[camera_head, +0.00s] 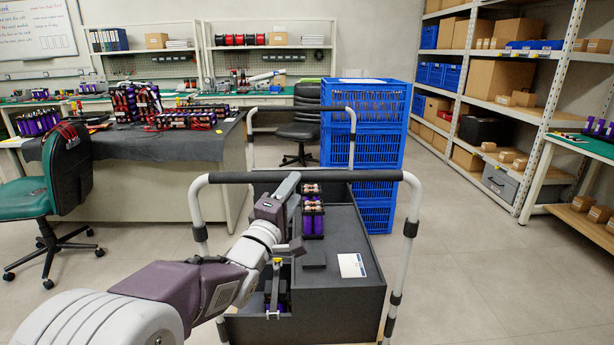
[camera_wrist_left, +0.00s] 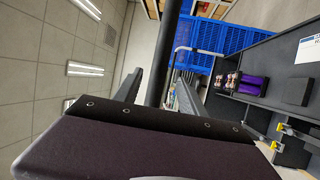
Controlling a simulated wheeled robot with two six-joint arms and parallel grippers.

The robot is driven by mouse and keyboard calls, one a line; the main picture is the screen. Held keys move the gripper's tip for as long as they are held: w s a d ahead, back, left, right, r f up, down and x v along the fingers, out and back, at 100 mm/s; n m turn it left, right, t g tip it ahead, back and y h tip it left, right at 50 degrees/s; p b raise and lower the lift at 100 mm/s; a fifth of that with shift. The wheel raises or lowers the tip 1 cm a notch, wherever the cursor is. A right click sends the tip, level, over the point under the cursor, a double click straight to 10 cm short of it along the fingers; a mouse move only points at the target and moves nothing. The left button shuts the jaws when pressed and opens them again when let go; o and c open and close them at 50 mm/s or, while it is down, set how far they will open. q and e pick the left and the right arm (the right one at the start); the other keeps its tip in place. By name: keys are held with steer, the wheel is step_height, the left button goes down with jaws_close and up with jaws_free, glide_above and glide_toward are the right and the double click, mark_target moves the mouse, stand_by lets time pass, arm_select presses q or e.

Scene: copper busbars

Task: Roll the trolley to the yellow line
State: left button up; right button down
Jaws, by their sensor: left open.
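The trolley has a light grey tube frame with a black push bar (camera_head: 345,176) across its near end. A dark grey case (camera_head: 340,285) rides on it. My left gripper (camera_head: 286,188) is at the push bar, left of its middle. In the left wrist view the bar (camera_wrist_left: 165,45) runs between the two open fingers (camera_wrist_left: 158,88); I cannot tell whether they touch it. No yellow line shows in either view. My right gripper is out of view.
Purple cells (camera_head: 313,218) and a white card (camera_head: 351,265) lie on the case. Blue crates (camera_head: 375,150) stand beyond the trolley. A workbench (camera_head: 235,165) and a green chair (camera_head: 30,196) are at left, shelving (camera_head: 530,120) at right. The floor (camera_head: 480,270) right of the trolley is clear.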

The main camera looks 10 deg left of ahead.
arm_select(q)
steer(key=b+x, duration=0.1)
steer(key=x, duration=0.8)
steer(key=shift+b, duration=0.35)
steer(key=shift+r, duration=0.15)
jaws_close()
stand_by(0.7)
